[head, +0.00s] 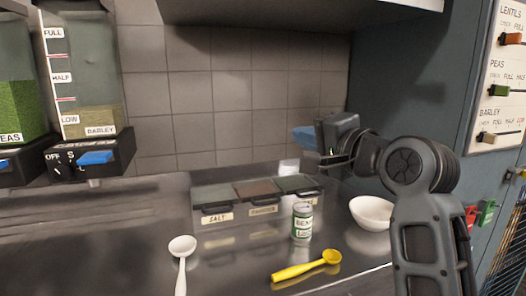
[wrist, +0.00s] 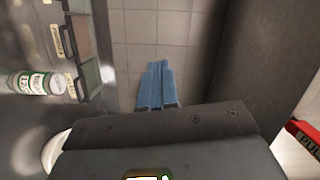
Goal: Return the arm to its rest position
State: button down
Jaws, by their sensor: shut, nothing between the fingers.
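My gripper (head: 304,138) is at the right in the head view, raised above the counter and pointing left. Its blue fingers show in the wrist view (wrist: 156,86), pressed together with nothing between them. My arm is bent at the right side of the head view. In that view my gripper is above and apart from the white bowl (head: 372,213) and the labelled can (head: 302,222). The can (wrist: 38,83) also shows at the left of the wrist view, and part of the white bowl (wrist: 55,148) shows at its lower left.
Lidded bins (head: 255,191) stand at the back of the counter. A white spoon (head: 181,250) and a yellow spoon (head: 308,267) lie in front. Dispensers (head: 90,150) hang at the left. A dark cabinet side (head: 410,80) and a level board (head: 503,80) stand at the right.

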jog(key=s+d+f+n+h, duration=0.1)
jog(key=s+d+f+h, duration=0.15)
jog(key=s+f, duration=0.55)
jog(key=s+d+f+h, duration=0.2)
jog(key=s+d+f, duration=0.25)
jog(key=f, duration=0.65)
jog(key=s+d+f+n+h, duration=0.1)
jog(key=s+d+f+h, duration=0.15)
jog(key=s+f, duration=0.55)
jog(key=s+d+f+n+h, duration=0.1)
jog(key=s+d+f+n, duration=0.15)
jog(key=s, duration=0.45)
jog(key=s+d+f+n, duration=0.1)
jog(key=s+f, duration=0.2)
jog(key=s, duration=0.5)
jog(key=s+r+n, duration=0.2)
jog(key=s, duration=0.6)
jog(key=s+r+n, duration=0.2)
jog(key=s, duration=0.6)
jog(key=shift+s+d+r+h, duration=0.15)
jog(key=shift+d+r+h, duration=0.2)
jog(key=shift+h, duration=0.05)
